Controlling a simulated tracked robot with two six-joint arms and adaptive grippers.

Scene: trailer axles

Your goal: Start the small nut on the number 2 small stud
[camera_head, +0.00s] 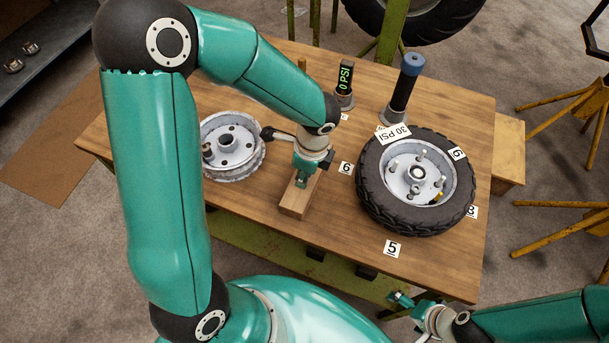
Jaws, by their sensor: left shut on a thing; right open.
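My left gripper (302,181) points down at the top of a wooden block (296,203), between the two wheels. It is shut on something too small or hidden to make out. A white wheel rim (447,171) with several small studs (415,189) sits inside a black tire (385,212) lying flat on the right of the table. I cannot make out a number 2 label or a small nut. My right gripper (401,299) is open and empty, low beyond the table's front edge.
A bare white rim (235,171) lies at the left of the wooden table (340,225). A gauge reading 0 PSI (345,79) and a dark blue-topped cylinder (405,85) stand behind. Number cards 5 (392,248) and 6 (346,168) lie near the tire.

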